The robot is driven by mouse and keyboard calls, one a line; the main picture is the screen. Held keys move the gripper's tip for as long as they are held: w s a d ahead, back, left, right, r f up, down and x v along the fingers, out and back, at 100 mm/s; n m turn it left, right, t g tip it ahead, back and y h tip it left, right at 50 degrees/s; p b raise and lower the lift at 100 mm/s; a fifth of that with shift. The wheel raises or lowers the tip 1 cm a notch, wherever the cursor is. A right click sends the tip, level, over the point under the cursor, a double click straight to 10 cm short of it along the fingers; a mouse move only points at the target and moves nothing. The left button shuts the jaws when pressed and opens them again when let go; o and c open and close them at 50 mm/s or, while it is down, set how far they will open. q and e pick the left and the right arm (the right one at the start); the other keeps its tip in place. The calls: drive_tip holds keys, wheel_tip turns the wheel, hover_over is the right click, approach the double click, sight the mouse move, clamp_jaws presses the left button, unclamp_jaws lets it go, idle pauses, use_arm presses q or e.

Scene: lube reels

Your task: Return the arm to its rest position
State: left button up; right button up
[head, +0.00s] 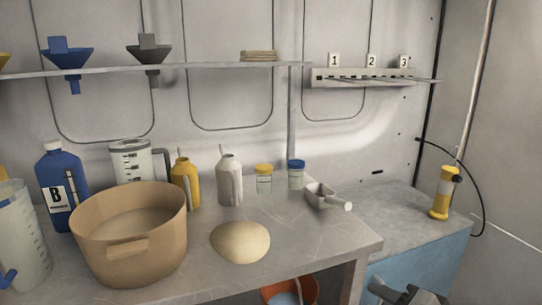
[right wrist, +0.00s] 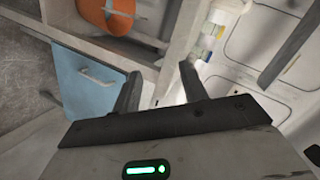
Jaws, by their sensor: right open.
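My right gripper (head: 408,295) shows at the bottom edge of the head view, low in front of the blue cabinet and right of the workbench. Its two dark fingers stand apart in the right wrist view (right wrist: 160,88), with nothing visible between them. Only the top of this gripper and arm shows in the head view. My left gripper and arm are not in view.
The workbench (head: 320,237) holds a tan tub (head: 130,250), a pale rounded lump (head: 240,241), bottles, jars and a scoop (head: 325,197). An orange bucket (head: 290,291) is below. The blue cabinet (head: 425,262) carries a yellow lamp-like object (head: 442,192).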

drive_tip(key=s+a+f+n+h, duration=0.1)
drive_tip(key=s+a+f+n, duration=0.2)
drive_tip(key=s+f+n, duration=0.2)
drive_tip(key=s+a+f+n+g+h, duration=0.1)
drive_tip(key=s+a+f+n, duration=0.3)
drive_tip(key=s+f, duration=0.7)
drive_tip(key=shift+s+f+n+g+h, duration=0.3)
drive_tip(key=shift+f+n+h, duration=0.1)
idle(0.4)
